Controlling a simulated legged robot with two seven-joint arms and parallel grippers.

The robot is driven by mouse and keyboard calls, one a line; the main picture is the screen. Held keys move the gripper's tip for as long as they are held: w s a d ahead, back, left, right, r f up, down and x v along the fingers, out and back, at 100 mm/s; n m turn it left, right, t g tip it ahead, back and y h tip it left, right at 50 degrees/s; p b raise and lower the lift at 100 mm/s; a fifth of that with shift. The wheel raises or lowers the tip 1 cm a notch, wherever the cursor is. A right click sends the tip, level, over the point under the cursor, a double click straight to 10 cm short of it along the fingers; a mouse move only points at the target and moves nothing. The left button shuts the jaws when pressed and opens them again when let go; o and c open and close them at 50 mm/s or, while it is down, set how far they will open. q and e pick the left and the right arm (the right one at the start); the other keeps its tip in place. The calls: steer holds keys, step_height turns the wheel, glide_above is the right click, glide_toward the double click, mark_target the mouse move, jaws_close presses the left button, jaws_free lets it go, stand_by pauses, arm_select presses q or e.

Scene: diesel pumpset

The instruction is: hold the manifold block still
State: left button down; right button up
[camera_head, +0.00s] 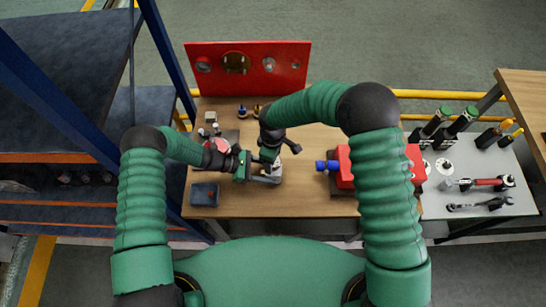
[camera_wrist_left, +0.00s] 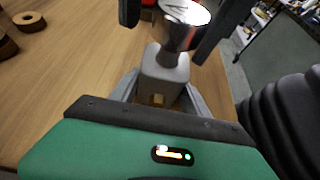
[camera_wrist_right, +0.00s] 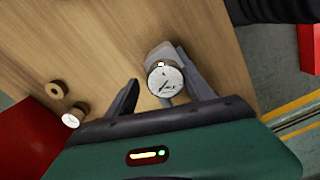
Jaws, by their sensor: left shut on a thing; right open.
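The manifold block (camera_wrist_left: 163,75) is a grey block with a small brass port low on its near face. In the left wrist view it sits between the fingers of my left gripper (camera_wrist_left: 160,88), which is shut on it. A silver pressure gauge (camera_wrist_left: 183,18) stands on top of the block. Its white dial also shows in the right wrist view (camera_wrist_right: 165,81). My right gripper (camera_wrist_right: 158,68) is open above the block, with its fingers on either side of the dial. In the head view the block (camera_head: 270,178) is partly hidden by my grippers.
A red machine with a blue end (camera_head: 345,167) is to the right. A dark box (camera_head: 204,194) lies at left. A side table holds bottles and tools (camera_head: 480,184). Bare wood (camera_head: 305,195) lies between.

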steer(key=n, duration=0.4)
steer(key=shift+a+n, duration=0.15)
steer(key=shift+n, duration=0.25)
steer(key=shift+s, duration=0.15)
steer(key=shift+s, duration=0.4)
steer(key=shift+c, duration=0.3)
jaws_close()
